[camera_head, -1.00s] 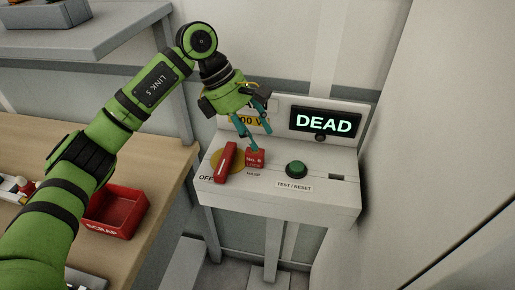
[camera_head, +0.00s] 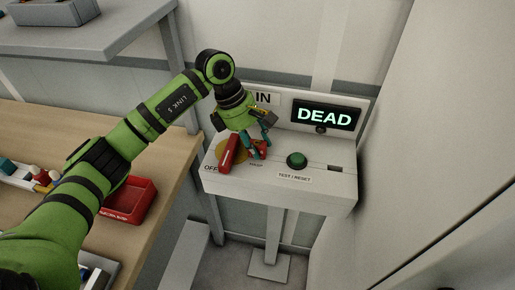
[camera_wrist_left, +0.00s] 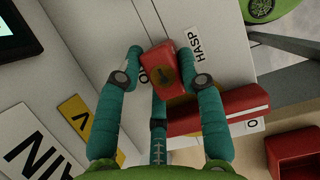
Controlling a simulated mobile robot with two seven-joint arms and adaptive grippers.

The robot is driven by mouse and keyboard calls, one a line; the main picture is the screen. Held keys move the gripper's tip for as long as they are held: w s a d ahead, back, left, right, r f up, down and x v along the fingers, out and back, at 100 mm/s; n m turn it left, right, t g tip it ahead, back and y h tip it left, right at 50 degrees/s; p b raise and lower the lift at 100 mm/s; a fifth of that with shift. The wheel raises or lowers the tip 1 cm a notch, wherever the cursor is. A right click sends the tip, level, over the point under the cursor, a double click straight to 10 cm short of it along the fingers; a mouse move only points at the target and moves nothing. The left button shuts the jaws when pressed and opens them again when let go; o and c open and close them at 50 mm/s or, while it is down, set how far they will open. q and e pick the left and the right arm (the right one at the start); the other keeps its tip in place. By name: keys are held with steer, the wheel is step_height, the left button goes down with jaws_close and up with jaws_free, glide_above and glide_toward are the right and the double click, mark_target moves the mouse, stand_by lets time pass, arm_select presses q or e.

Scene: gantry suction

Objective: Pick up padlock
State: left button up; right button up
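The red padlock (camera_head: 263,149) is at the hasp spot on the grey control panel (camera_head: 325,185), beside the red switch handle (camera_head: 228,153). In the left wrist view the padlock (camera_wrist_left: 167,68) shows a dark mark on its face, sits between the teal fingertips and appears tilted. My left gripper (camera_head: 257,143) reaches down over the panel from the left. Its fingertips (camera_wrist_left: 168,75) press against both sides of the padlock. Whether the padlock is clear of the panel is hard to tell. My right gripper is not in view.
A green test/reset button (camera_head: 297,160) stands right of the padlock. The display (camera_head: 325,116) behind reads DEAD. A red bin (camera_head: 132,202) sits on the wooden bench (camera_head: 180,148) at left. A pale wall panel (camera_head: 440,150) rises at right.

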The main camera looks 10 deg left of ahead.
arm_select(q)
jaws_close()
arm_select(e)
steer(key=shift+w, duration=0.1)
arm_select(q)
steer(key=shift+r, duration=0.1)
